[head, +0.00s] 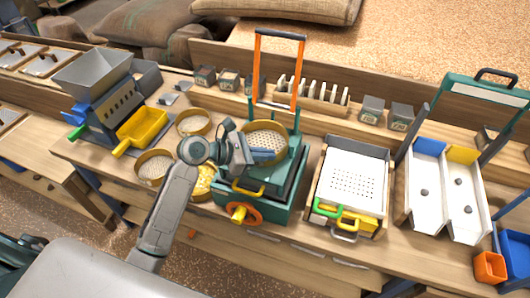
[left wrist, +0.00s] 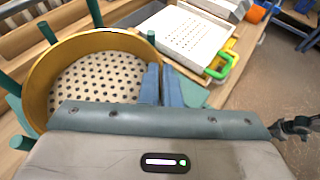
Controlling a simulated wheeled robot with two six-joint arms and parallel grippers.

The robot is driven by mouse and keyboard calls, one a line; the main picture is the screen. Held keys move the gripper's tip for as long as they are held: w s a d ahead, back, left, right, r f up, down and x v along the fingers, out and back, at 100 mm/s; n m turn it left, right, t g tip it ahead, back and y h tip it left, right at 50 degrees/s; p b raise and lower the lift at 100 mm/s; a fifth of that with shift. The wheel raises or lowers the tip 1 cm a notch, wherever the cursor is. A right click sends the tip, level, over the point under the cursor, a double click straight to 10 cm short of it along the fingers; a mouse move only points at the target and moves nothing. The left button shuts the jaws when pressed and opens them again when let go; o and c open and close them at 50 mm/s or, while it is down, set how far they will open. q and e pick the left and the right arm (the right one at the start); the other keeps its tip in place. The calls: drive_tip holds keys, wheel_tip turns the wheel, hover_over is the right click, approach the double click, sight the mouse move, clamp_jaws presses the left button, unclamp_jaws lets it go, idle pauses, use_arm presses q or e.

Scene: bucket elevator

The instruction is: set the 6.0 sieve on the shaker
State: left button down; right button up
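The sieve (head: 266,142), a tan ring with a perforated floor, sits between the green posts on top of the green shaker (head: 256,208). It fills the left of the left wrist view (left wrist: 90,80), and its size mark cannot be read. My left gripper (head: 264,156) is at the sieve's near side. In the left wrist view its blue fingers (left wrist: 161,84) are close together with the rim between them. An orange clamp frame (head: 256,70) stands raised behind the sieve. My right gripper is absent from the head view; a dark grey part at the wrist view's right edge may be it.
Other sieves (head: 193,122) (head: 154,166) lie left of the shaker, one of them partly behind my arm. A blue machine with a grey hopper (head: 93,72) and a yellow tray (head: 142,127) stand further left. A white perforated tray unit (head: 352,181) stands close on the right.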

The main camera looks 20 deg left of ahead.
use_arm(q)
drive_tip(key=shift+f, duration=0.25)
drive_tip(key=c, duration=1.6)
unclamp_jaws()
drive_tip(key=shift+c, duration=0.2)
drive_tip(key=shift+r, duration=0.2)
drive_tip(key=shift+s+a+r, duration=0.1)
drive_tip(key=shift+s+a, duration=0.05)
drive_tip(key=shift+a, duration=0.15)
drive_tip(key=b+v, duration=0.2)
drive_tip(key=v, duration=0.9)
drive_tip(key=shift+s+r+b, duration=0.15)
drive_tip(key=shift+b, duration=0.2)
